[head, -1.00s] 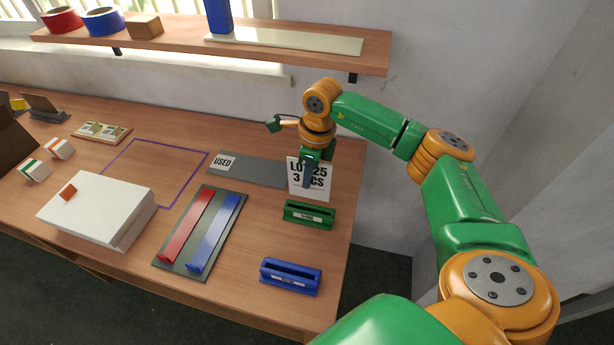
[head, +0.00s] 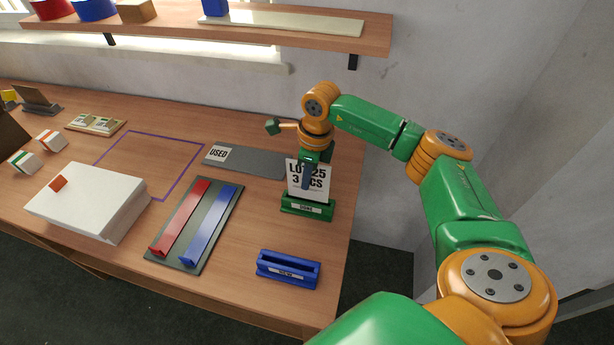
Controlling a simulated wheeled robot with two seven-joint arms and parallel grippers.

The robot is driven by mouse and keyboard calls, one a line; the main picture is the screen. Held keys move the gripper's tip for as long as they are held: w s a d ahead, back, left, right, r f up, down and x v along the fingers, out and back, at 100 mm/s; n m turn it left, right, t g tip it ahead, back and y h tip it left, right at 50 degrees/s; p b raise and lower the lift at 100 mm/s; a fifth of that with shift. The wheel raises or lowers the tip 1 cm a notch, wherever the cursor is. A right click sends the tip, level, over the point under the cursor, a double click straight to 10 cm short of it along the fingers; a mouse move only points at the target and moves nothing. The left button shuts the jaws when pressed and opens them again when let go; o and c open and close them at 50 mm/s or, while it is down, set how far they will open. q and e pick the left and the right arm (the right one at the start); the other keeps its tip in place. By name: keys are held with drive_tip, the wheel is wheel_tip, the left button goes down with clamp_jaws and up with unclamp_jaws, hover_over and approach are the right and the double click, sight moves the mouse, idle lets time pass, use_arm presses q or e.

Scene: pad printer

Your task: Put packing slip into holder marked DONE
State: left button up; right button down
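The packing slip (head: 318,186) is a white card with black print reading "LO…25 3 …CS", partly covered by my gripper. It stands upright, its lower edge at the slot of the green holder (head: 307,208). The green holder's label looks like DONE, though it is small. My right gripper (head: 306,182) is shut on the slip's upper part, pointing down above the green holder. The slip's bottom edge is hidden behind the holder's front wall, so I cannot tell how deep it sits. My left gripper is not in view.
A blue holder (head: 288,268) stands nearer the front edge. Left of it lies a grey board with red (head: 184,215) and blue (head: 212,222) bars. A grey USED strip (head: 258,163) lies behind. A white box (head: 88,198) stands left. A shelf (head: 300,35) overhangs the back.

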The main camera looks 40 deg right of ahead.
sight(305, 198)
drive_tip(key=shift+f+b, duration=1.1)
drive_tip(key=shift+f, duration=0.35)
drive_tip(key=shift+f, duration=0.1)
drive_tip(key=c, duration=1)
unclamp_jaws()
drive_tip(key=shift+o, duration=0.2)
wheel_tip(305, 198, up, 6)
drive_tip(key=p, duration=0.5)
